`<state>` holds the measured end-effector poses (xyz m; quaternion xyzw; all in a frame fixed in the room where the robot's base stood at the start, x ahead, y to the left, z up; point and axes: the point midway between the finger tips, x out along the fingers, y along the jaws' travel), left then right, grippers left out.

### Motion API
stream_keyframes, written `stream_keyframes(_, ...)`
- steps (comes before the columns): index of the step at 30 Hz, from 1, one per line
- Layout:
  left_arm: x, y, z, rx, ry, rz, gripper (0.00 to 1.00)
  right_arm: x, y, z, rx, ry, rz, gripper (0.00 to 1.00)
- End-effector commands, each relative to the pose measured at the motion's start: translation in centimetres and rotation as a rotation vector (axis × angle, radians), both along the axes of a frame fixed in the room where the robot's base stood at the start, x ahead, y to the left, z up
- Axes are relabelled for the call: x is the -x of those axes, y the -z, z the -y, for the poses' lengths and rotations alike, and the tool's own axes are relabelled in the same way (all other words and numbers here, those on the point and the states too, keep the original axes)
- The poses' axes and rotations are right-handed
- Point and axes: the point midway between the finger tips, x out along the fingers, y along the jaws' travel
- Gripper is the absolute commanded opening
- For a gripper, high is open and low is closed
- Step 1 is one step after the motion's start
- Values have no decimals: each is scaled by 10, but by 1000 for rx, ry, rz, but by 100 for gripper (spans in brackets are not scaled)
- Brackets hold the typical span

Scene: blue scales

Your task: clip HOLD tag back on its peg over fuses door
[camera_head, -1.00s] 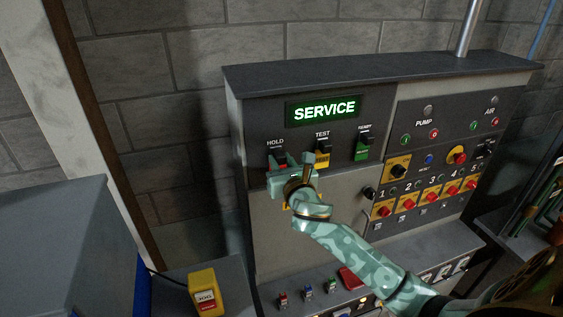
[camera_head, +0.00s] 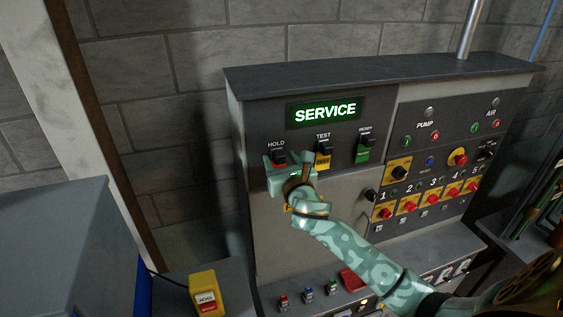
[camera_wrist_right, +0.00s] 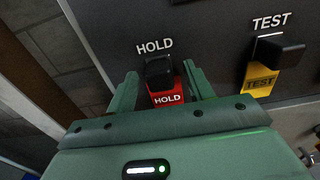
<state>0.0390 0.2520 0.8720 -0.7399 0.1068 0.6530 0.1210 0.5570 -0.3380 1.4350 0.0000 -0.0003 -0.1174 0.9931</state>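The red HOLD tag (camera_wrist_right: 167,98) hangs at the black peg (camera_wrist_right: 159,71) under the HOLD label, on the panel's upper left. In the head view, only a little red of the tag (camera_head: 276,164) shows behind my gripper. My right gripper (camera_head: 289,160) is at the panel, in front of this peg. In the right wrist view, its fingers (camera_wrist_right: 162,78) stand open on either side of the peg and tag, with gaps showing. The fuses door (camera_head: 285,232) is the beige panel below, partly hidden by my right arm. My left gripper is out of view.
To the right hang the yellow TEST tag (camera_head: 323,161) and the green READY tag (camera_head: 363,153) on their pegs. A sign reads SERVICE (camera_head: 325,111). Switches and red buttons fill the right panel. A yellow device (camera_head: 206,292) stands lower left.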

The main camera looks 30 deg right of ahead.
Motion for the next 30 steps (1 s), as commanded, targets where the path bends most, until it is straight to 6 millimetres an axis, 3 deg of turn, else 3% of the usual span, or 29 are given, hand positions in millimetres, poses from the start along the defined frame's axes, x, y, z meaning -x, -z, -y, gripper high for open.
stream_keyframes(7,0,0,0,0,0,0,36,1,1,0,0,0,-1,52)
stream_keyframes(11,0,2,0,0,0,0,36,12,2,-3,1,0,-1,52)
stream_keyframes(24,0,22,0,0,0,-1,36,109,3,-26,0,-2,-2,52)
stream_keyframes(30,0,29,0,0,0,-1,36,143,3,-34,1,-1,-2,52)
